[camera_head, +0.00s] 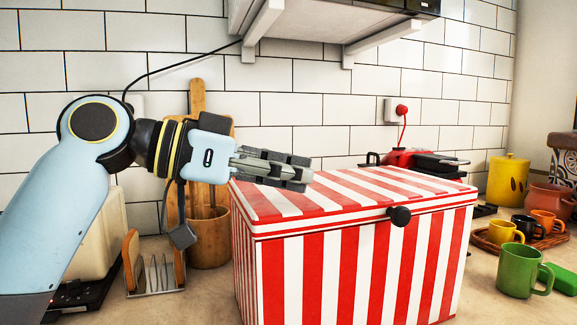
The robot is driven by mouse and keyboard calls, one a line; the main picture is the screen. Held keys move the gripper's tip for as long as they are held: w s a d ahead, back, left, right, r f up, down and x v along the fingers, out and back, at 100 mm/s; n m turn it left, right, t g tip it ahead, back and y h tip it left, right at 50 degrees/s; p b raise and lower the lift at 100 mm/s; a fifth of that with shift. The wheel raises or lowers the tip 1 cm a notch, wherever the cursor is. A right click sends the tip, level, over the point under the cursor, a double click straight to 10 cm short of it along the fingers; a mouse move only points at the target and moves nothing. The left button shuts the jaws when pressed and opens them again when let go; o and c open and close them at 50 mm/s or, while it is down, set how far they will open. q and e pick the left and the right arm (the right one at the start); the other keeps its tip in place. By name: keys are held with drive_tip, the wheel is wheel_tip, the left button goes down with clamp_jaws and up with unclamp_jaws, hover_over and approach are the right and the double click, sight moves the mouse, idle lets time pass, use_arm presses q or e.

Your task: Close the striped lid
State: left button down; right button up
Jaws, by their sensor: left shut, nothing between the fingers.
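The striped lid (350,191) is red and white with a round black knob (399,216) at its front edge. It lies flat on the red-and-white striped box (345,270) and looks closed, with only a thin seam along the front. My left gripper (300,174) is shut and empty. It is over the lid's back left part, and I cannot tell whether it touches the lid. It hides a little of the lid's rear left edge. My right gripper is not in view.
A toast rack (155,275) and a utensil pot (209,240) stand left of the box. A green mug (518,270), a yellow canister (508,181) and small cups on a tray stand right. A red appliance (398,158) is behind. A shelf (330,18) hangs above.

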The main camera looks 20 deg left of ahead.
use_arm(q)
drive_tip(key=shift+s+d+f+b, duration=0.1)
drive_tip(key=shift+s+f+b, duration=0.1)
drive_tip(key=shift+f, duration=0.2)
drive_tip(key=shift+s+d+f+b, duration=0.1)
drive_tip(key=shift+f+b, duration=0.05)
drive_tip(key=shift+f, duration=0.25)
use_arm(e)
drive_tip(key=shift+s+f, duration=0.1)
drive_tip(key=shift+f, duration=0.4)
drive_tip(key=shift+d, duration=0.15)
